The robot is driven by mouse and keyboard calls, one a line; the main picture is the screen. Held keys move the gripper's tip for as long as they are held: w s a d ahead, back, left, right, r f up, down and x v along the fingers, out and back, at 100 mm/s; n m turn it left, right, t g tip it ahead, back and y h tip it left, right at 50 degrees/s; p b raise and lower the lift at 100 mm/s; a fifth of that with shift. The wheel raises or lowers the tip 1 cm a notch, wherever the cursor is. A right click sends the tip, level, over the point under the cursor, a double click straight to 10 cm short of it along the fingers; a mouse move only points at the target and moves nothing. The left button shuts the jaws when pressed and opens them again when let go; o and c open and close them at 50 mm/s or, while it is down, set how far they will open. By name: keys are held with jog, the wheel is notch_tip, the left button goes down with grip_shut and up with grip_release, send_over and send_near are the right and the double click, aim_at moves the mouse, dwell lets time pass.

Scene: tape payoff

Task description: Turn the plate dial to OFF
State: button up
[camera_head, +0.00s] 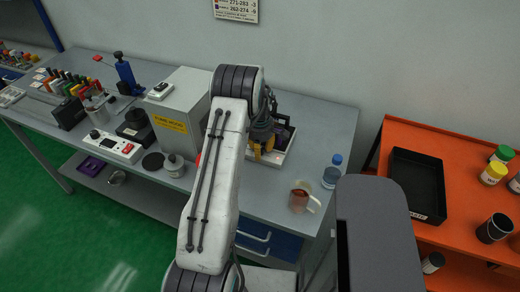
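A white, low, flat unit (283,159) sits on the grey bench just right of my arm and looks like the plate; dark parts lie on top of it. A small red-orange light shows at its front left. My white arm hides its left side, and I cannot make out the dial or its setting. My gripper (260,143), dark with yellowish parts, is at the far end of the arm, over or in front of the unit's left part. I cannot tell whether it touches the unit or whether its fingers are open.
A water bottle (332,172) and a mug with brown contents (300,197) stand right of the unit. A grey box with a yellow label (180,118) and a white box with red switches (113,146) stand left. An orange table (455,150) holds a black tray (418,184).

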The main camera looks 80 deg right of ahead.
grip_shut()
jog(key=shift+f+b, duration=0.25)
jog(key=shift+b, duration=0.7)
jog(key=shift+n+b, duration=0.5)
jog(key=shift+b, duration=0.45)
jog(key=shift+r+n+b, duration=0.15)
jog(key=shift+n+b, duration=0.15)
jog(key=shift+b, duration=0.2)
grip_release()
jog(key=shift+r, duration=0.1)
jog(key=shift+r+p, duration=0.25)
jog(key=shift+p, duration=0.7)
